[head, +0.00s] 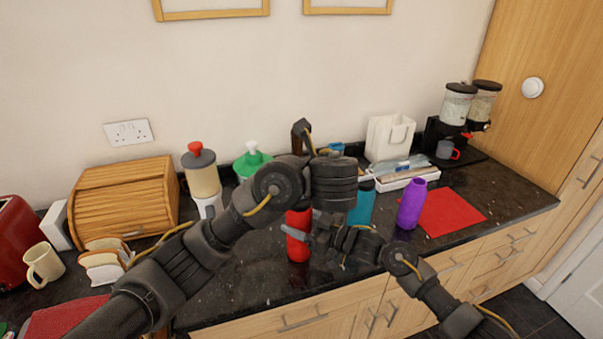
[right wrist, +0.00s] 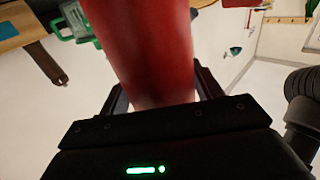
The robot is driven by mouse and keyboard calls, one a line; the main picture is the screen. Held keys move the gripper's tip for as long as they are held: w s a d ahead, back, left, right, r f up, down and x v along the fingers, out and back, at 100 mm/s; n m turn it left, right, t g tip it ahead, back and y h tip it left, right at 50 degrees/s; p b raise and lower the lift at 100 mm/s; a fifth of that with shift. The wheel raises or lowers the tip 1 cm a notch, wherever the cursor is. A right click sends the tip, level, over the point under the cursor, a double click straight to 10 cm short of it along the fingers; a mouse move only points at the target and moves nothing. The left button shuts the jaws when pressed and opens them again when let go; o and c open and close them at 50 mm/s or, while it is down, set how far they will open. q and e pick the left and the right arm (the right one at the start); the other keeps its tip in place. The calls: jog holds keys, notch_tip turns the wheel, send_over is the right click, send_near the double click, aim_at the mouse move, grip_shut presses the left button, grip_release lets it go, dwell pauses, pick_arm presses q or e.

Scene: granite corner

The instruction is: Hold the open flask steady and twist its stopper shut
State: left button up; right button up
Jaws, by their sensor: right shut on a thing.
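The red flask (head: 298,248) stands on the dark granite worktop, near its front edge. My right gripper (head: 304,226) comes in from the right and is shut on the flask's body. In the right wrist view the red flask (right wrist: 145,50) fills the space between the fingers. My left arm reaches over from the left, and its wrist covers the flask's top. The stopper is hidden, and so are my left gripper's fingers.
A teal bottle (head: 361,206) and a purple bottle (head: 411,204) stand close on the right, by a red mat (head: 452,212). A bread box (head: 125,197), a plunger-topped canister (head: 201,175) and a cream mug (head: 43,264) are on the left.

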dwell(0.3)
jog(key=o, duration=1.3)
jog(key=shift+d, duration=0.1)
